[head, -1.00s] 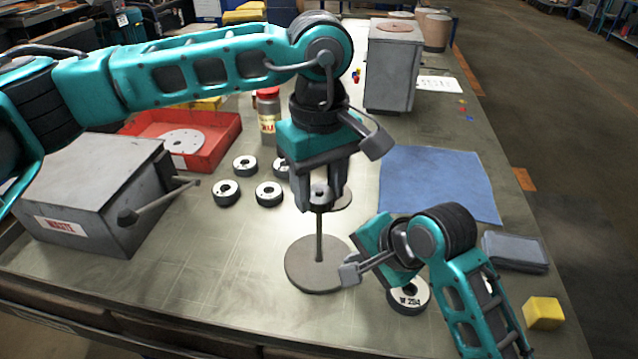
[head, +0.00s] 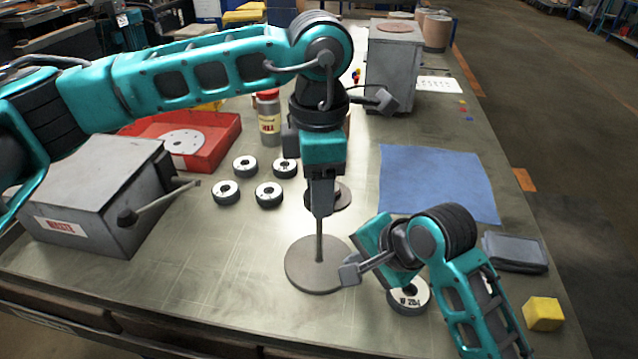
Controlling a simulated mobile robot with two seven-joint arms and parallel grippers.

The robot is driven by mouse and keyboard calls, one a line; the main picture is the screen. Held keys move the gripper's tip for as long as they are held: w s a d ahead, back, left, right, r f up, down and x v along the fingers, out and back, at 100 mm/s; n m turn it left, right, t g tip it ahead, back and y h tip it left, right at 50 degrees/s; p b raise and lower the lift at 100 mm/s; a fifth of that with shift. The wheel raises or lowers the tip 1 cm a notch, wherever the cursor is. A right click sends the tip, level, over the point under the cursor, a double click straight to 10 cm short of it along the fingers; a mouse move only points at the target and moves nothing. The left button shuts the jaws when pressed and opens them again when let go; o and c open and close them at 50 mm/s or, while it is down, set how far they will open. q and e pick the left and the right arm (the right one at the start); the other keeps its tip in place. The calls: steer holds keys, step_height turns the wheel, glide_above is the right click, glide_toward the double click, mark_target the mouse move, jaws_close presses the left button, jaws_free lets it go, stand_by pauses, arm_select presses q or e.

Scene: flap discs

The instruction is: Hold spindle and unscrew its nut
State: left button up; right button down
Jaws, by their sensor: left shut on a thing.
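The spindle is a thin upright rod (head: 319,240) on a round grey base plate (head: 305,272) in the middle of the bench. My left gripper (head: 321,211) points straight down over the rod's top, its fingers shut on the nut there. The fingers hide the nut. My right gripper (head: 374,241) is low, just right of the rod. Its fingers are hidden behind its body, so I cannot tell whether they touch the rod.
Several black discs with white labels (head: 227,192) lie left of the spindle; another (head: 408,297) lies below my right gripper. A red tray (head: 222,150), a bottle (head: 268,122) and a grey waste box (head: 95,190) stand left. A blue mat (head: 437,183) and yellow block (head: 543,314) are right.

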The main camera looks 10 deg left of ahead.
arm_select(q)
steer(key=n, duration=0.7)
steer(key=shift+f+n, duration=0.1)
steer(key=shift+n, duration=0.3)
steer(key=n, duration=0.3)
steer(key=shift+n, duration=0.4)
steer(key=n, duration=0.3)
steer(key=shift+n, duration=0.4)
steer(key=o, duration=0.7)
steer(key=shift+o, duration=0.2)
